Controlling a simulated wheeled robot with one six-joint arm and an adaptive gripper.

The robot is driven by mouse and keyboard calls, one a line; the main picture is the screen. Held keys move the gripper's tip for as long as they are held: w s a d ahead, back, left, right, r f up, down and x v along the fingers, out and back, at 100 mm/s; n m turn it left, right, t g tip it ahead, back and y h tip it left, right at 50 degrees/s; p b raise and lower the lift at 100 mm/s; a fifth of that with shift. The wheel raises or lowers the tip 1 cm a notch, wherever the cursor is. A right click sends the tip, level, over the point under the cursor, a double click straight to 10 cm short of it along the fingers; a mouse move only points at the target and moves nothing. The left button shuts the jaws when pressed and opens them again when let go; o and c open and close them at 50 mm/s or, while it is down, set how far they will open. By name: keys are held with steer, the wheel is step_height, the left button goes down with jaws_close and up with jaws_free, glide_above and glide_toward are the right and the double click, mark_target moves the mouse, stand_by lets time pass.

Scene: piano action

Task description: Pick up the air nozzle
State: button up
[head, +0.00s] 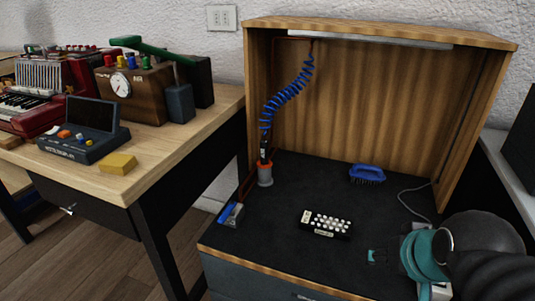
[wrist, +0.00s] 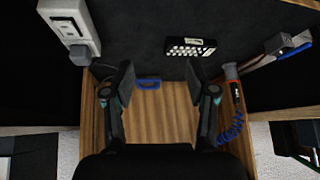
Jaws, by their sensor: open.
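The air nozzle (head: 265,151) is a dark upright tool with a blue coiled hose (head: 285,95) rising from it to the top of the wooden booth. It stands in a grey and orange holder (head: 265,175) at the back left of the dark bench top. In the wrist view the nozzle (wrist: 236,92) lies right of my gripper (wrist: 160,82), outside the fingers. The fingers are wide apart with nothing between them. In the head view my gripper (head: 378,256) is at the front right, well away from the nozzle, and my arm hides part of it.
A black block with white round tops (head: 325,223) lies mid-bench. A blue brush (head: 367,173) lies near the back panel. A blue and grey item (head: 230,214) sits at the left edge. A white socket box (wrist: 70,24) is near my gripper. Booth walls enclose the bench.

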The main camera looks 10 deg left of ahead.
steer(key=w+a+r+n+t+y, duration=0.1)
steer(key=w+a+r+t+y, duration=0.15)
steer(key=w+a, duration=0.85)
steer(key=t+b, duration=0.1)
steer(key=t, duration=0.5)
glide_toward(263, 153)
steer(key=s+d+r, duration=0.2)
steer(key=d, duration=0.1)
steer(key=a+f+m+t+h, duration=0.2)
steer(key=a+f+t+h, duration=0.1)
steer(key=a+f, duration=0.15)
steer(key=w, duration=0.8)
steer(key=shift+w+a+r, duration=0.1)
steer(key=shift+r, duration=0.2)
steer(key=shift+w+a+f, duration=0.1)
steer(key=shift+w, duration=1.05)
steer(key=shift+w+a+f, duration=0.1)
steer(key=shift+w, duration=1.1)
steer(key=shift+c, duration=0.3)
steer(key=shift+r, duration=0.1)
jaws_close()
